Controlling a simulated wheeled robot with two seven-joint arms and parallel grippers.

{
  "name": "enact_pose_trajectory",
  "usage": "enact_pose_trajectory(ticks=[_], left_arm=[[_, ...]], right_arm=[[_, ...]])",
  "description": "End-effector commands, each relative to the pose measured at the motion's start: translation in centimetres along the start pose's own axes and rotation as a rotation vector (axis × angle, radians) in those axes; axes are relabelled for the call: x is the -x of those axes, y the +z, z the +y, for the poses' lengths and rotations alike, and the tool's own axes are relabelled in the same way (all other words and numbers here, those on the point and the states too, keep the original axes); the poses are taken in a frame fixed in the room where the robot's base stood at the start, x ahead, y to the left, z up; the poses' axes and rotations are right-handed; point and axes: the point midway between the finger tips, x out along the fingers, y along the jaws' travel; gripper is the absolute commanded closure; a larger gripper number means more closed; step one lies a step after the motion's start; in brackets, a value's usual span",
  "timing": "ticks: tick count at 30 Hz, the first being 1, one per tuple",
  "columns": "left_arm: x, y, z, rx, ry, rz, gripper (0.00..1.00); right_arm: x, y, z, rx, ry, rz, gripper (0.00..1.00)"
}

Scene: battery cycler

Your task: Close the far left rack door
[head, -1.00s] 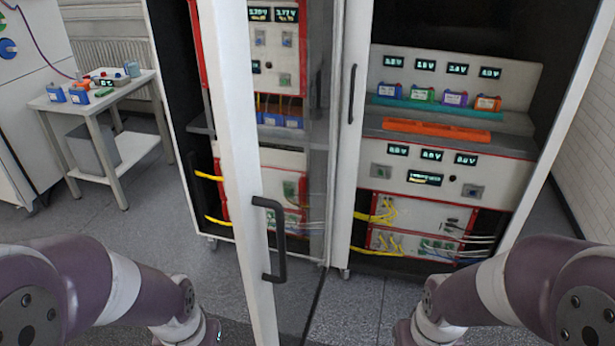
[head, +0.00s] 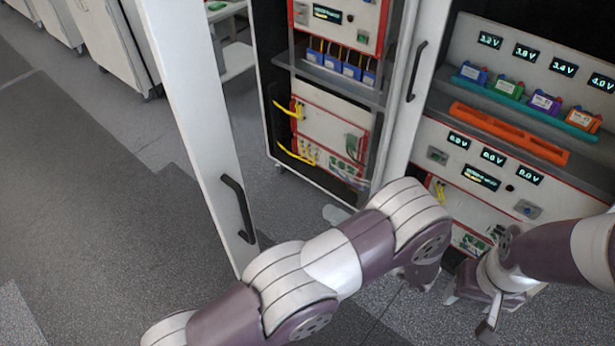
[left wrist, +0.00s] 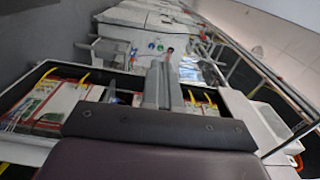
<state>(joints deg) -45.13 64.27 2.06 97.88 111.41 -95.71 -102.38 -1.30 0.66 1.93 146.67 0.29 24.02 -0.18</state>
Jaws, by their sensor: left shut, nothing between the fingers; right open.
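The far left rack (head: 262,110) stands open at the picture's centre in the head view. Its door (head: 185,100) is swung out towards me, a tall white frame with a black bar handle (head: 238,208). My left arm reaches across the lower middle, right of the handle. My left gripper is mostly hidden behind that arm in the head view. In the left wrist view it (left wrist: 163,88) is shut and empty, pointing towards the room beyond. I see no contact with the door. My right gripper (head: 488,325) is open, low at the right, away from the door.
A second rack (head: 490,150) stands to the right, with coloured batteries on a teal tray, an orange tray (head: 510,132) and lit displays. Another black handle (head: 416,70) is on the upright between the racks. Yellow cables (head: 290,152) hang inside the left rack. Floor at left is clear.

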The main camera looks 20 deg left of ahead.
Motion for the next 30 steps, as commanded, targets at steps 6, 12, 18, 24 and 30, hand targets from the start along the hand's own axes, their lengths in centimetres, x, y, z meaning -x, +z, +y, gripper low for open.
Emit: enact_pose_trajectory(ticks=[6, 12, 18, 24, 30], left_arm=[[-2.2, 0.0, -0.6, -0.046, -0.006, -0.003, 1.0], [-6.5, 0.0, -0.8, -0.043, -0.004, -0.003, 1.0], [-10.7, 0.0, -0.7, -0.043, -0.003, -0.001, 1.0], [-13.4, -0.1, -0.5, -0.041, -0.003, 0.001, 1.0], [-14.1, -0.1, -0.2, -0.041, -0.003, 0.003, 1.0]], right_arm=[[1.3, -0.1, 0.0, 0.001, 0.0, 0.001, 0.41], [3.3, -0.4, 0.0, 0.0, 0.0, 0.001, 0.41], [5.3, -0.6, 0.0, 0.0, 0.0, 0.001, 0.41], [6.6, -0.8, 0.0, 0.0, 0.0, 0.001, 0.41], [6.8, -0.8, 0.0, 0.0, 0.0, 0.001, 0.41]])
